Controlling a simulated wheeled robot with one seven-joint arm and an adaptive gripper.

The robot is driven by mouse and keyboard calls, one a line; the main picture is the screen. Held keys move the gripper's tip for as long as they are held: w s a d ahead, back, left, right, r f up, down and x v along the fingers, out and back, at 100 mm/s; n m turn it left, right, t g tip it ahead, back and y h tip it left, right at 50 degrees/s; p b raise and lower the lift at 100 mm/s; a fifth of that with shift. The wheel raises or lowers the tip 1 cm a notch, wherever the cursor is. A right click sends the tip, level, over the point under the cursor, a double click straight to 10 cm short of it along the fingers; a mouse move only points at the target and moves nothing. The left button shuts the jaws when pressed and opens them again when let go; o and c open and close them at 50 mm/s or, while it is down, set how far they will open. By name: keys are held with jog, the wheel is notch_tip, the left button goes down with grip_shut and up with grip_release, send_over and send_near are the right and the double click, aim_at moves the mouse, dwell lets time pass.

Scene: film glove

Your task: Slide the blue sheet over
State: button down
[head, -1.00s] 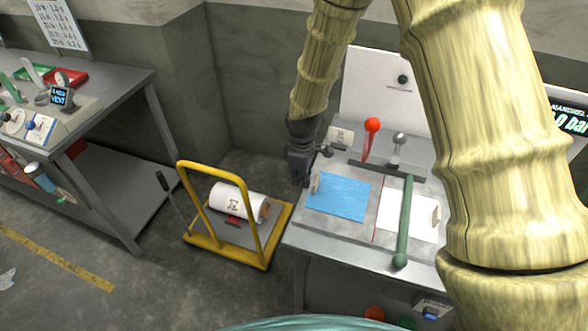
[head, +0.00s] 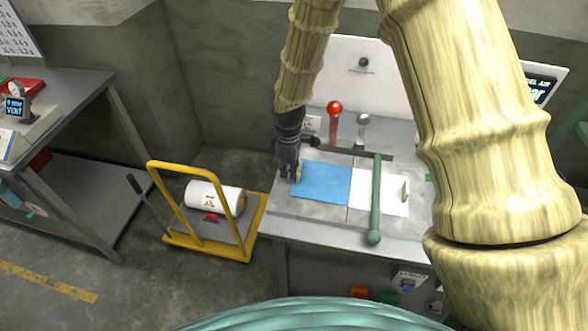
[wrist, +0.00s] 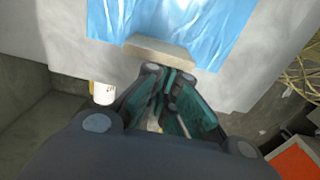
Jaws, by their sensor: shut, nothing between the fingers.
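The blue sheet (head: 323,184) lies flat on the grey bench top, with its right edge at the red line and against the white sheet (head: 372,193). A small pale block (wrist: 160,48) stands at the sheet's left edge, and the blue sheet (wrist: 165,22) shows beyond it in the wrist view. My gripper (head: 291,174) is low at the left end of the sheet, beside that block. In the wrist view my gripper (wrist: 168,80) is shut and empty, its tips close to or touching the block; I cannot tell which.
A green bar (head: 376,200) crosses over the white sheet. A red-knobbed lever (head: 334,125) and a grey-knobbed lever (head: 361,130) stand behind the sheets. A yellow cart (head: 243,225) with a white roll (head: 207,195) stands left of the bench (head: 300,229).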

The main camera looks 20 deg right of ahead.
jog(key=shift+a+f, duration=0.1)
jog(key=shift+a, duration=0.05)
jog(key=shift+w+a, duration=0.15)
jog(key=shift+a, duration=0.25)
jog(key=w+a, duration=0.2)
jog(key=a, duration=0.1)
jog(key=shift+d+r, duration=0.2)
jog(key=shift+r, duration=0.2)
notch_tip(320, 180, up, 9)
jog(key=b, duration=0.3)
jog(key=shift+s, duration=0.15)
